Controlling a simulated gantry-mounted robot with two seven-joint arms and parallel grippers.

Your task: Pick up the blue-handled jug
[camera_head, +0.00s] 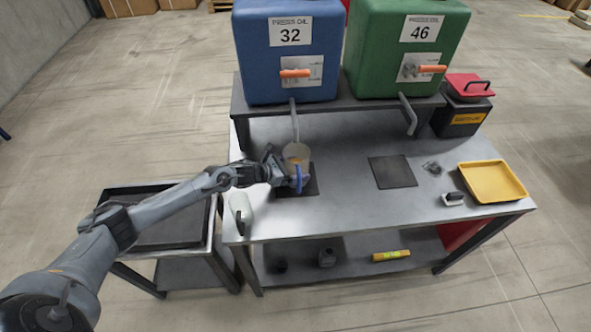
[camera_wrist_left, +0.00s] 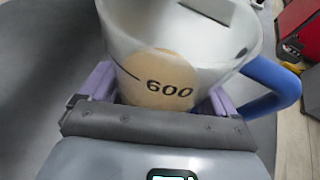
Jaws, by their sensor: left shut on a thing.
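The blue-handled jug (camera_head: 296,155) stands on or just over the dark mat (camera_head: 311,184) at the left of the bench, below the spout of the blue tank. My left gripper (camera_head: 287,174) is shut around the jug's body. In the left wrist view the jug (camera_wrist_left: 190,45) sits between the gripper's purple fingers (camera_wrist_left: 160,95), with the mark 600 facing the camera over an amber patch. Its blue handle (camera_wrist_left: 272,85) is on the right in that view. Whether its base touches the mat cannot be told. My right gripper is not in view.
The blue tank (camera_head: 287,70) and green tank (camera_head: 405,75) stand on a raised shelf behind. A second dark mat (camera_head: 393,172) is empty. A yellow tray (camera_head: 492,182), a black bin with a red lid (camera_head: 466,88) and a white bottle (camera_head: 241,206) stand around the bench's edges.

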